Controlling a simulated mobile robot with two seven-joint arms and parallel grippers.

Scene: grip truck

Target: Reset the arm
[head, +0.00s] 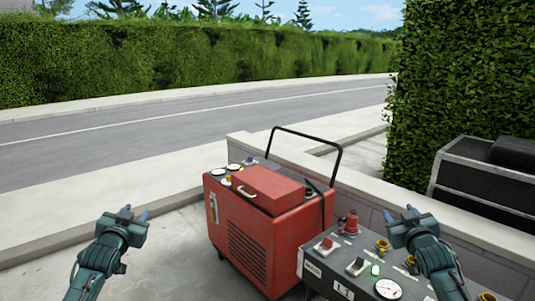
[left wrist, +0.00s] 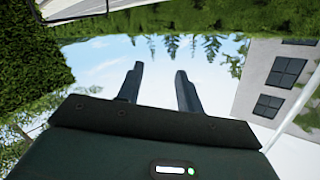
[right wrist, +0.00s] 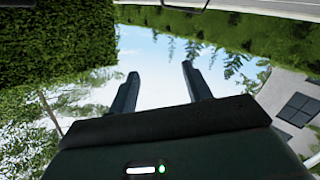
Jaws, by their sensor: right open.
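My left gripper (head: 134,214) is raised at the lower left of the head view, over the pavement and left of the red machine. In the left wrist view its two fingers (left wrist: 160,88) stand apart with only sky between them. My right gripper (head: 401,213) is raised at the lower right of the head view, in front of the low wall and above the grey control panel. In the right wrist view its fingers (right wrist: 160,90) are apart and empty. Neither gripper touches anything that I can see.
A red wheeled machine (head: 255,240) with a black handle stands in the middle. A grey control panel (head: 335,262) with switches and gauges is beside it. A low wall (head: 365,195), a hedge (head: 460,80) and a black case (head: 485,180) are behind. The pavement at left is clear.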

